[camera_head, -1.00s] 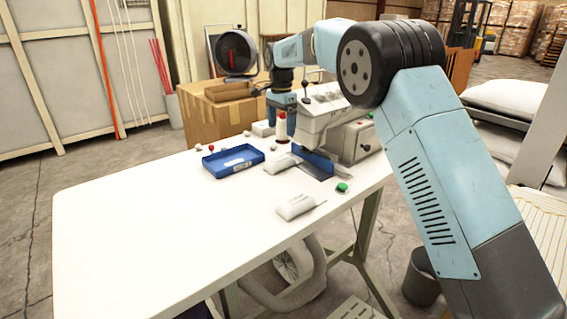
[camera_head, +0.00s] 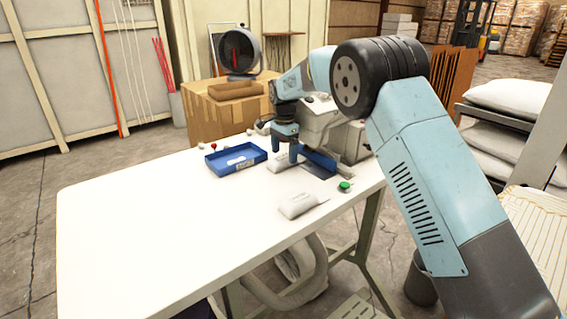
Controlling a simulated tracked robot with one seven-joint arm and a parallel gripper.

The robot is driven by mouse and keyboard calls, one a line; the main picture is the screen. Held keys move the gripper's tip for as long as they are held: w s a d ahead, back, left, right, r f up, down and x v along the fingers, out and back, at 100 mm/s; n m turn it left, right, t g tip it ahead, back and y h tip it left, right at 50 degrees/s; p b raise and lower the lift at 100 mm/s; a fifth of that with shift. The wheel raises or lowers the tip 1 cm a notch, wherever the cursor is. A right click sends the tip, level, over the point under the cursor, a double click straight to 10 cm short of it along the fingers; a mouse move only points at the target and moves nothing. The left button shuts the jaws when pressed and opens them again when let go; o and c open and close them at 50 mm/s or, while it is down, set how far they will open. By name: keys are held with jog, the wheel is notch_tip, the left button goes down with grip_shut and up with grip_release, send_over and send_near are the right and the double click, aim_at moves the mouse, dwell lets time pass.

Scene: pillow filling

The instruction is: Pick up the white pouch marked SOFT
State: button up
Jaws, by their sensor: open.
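A white pouch (camera_head: 298,205) lies flat near the table's front edge, with faint print too small to read. A second white pouch (camera_head: 280,166) lies farther back, between the blue tray and the sewing machine. I cannot tell from here which one is marked SOFT. My gripper (camera_head: 286,156) points down at the second pouch, with its fingers apart, open. Its fingers hide part of that pouch; I cannot tell whether they touch it.
A blue tray (camera_head: 236,160) with a light label sits left of my gripper. The sewing machine (camera_head: 318,120) and a blue plate (camera_head: 318,164) are at its right. A green button (camera_head: 344,186) is near the right edge. The table's (camera_head: 150,235) left half is clear.

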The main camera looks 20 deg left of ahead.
aim_at(284, 156)
jog(key=shift+f, duration=1.5)
jog(key=shift+r, duration=0.1)
jog(key=c, duration=1.2)
